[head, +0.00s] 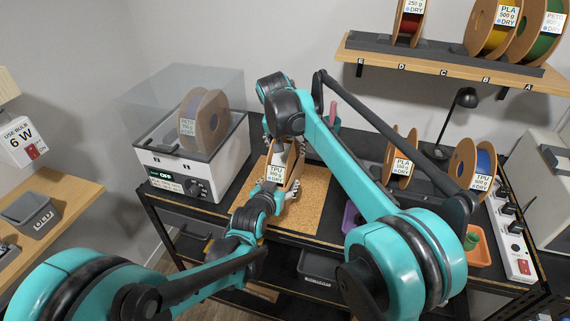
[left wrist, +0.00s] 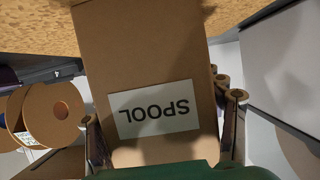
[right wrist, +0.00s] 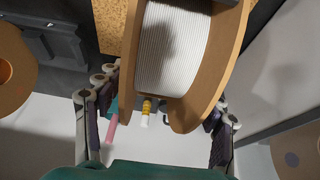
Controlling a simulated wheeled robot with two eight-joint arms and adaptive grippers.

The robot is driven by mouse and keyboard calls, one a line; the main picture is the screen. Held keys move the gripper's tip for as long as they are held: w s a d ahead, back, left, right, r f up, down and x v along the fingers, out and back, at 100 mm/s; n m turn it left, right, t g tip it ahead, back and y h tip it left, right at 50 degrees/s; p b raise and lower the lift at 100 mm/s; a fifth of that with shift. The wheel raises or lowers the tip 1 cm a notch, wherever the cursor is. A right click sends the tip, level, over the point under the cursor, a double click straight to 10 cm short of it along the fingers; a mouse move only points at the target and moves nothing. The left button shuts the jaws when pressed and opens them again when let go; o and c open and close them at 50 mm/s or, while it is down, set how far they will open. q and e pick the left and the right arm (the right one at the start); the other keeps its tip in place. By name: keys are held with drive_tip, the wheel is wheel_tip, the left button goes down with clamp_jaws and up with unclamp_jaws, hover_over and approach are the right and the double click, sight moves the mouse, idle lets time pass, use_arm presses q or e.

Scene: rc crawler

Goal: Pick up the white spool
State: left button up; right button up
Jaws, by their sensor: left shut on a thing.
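The white spool has tan flanges and white filament. It fills the upper middle of the right wrist view (right wrist: 175,50) and shows partly in the head view (head: 290,155) beside a TPU label. My right gripper (right wrist: 163,105) is open, its fingers spread on either side of the spool's near end. My left gripper (left wrist: 163,135) is shut on a brown carton (left wrist: 145,55) labelled SPOOL, with a finger at each side. The carton is hard to separate from the spool in the head view. The arms partly hide both, and contact between the right fingers and spool cannot be told.
A cork mat (head: 308,205) lies on the dark bench. A white dryer (head: 190,165) with a spool stands to the left. Other spools (head: 400,160) stand to the right, near a power strip (head: 512,235). A wall shelf (head: 450,65) holds more spools.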

clamp_jaws()
drive_tip(key=shift+r, duration=0.1)
drive_tip(key=shift+r, duration=0.25)
wheel_tip(320, 180, up, 12)
drive_tip(key=s+d, duration=0.2)
drive_tip(key=d, duration=0.6)
drive_tip(key=s+d, duration=0.3)
drive_tip(key=d, duration=0.6)
drive_tip(key=shift+s+f, duration=0.3)
drive_tip(key=shift+f, duration=0.05)
use_arm(q)
drive_tip(key=o, duration=1.2)
drive_tip(key=shift+o, duration=0.2)
